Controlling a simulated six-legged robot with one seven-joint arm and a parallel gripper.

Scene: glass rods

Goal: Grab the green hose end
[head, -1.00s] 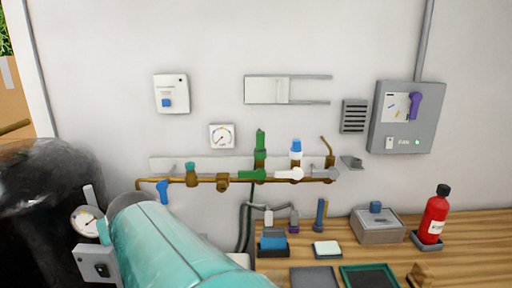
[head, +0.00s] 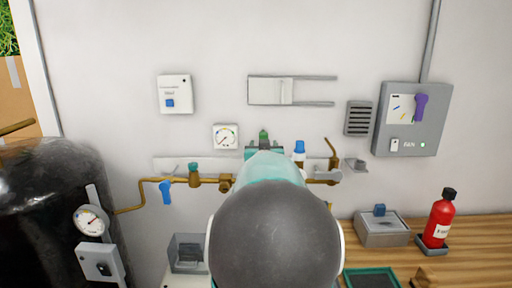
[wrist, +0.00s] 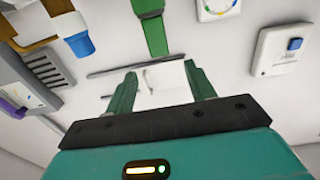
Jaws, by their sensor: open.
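A green upright piece (head: 263,136), the likely hose end, stands on the brass pipe against the wall. In the head view only its top shows; my arm hides the rest. In the wrist view a green piece (wrist: 152,28) appears beyond the fingertips, roughly in line with the gap between them. My gripper (wrist: 159,70) is open, with nothing between its two green fingers. In the head view my gripper (head: 263,149) overlaps the green piece's lower part; I cannot tell the exact distance. The hanging green hose is hidden now.
A blue-capped fitting (head: 299,149) is close on the right of the green piece. The brass pipe (head: 208,181) runs along the wall with a blue lever (head: 166,192). A gauge (head: 225,136) is up to the left. A red bottle (head: 439,218) stands on the bench.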

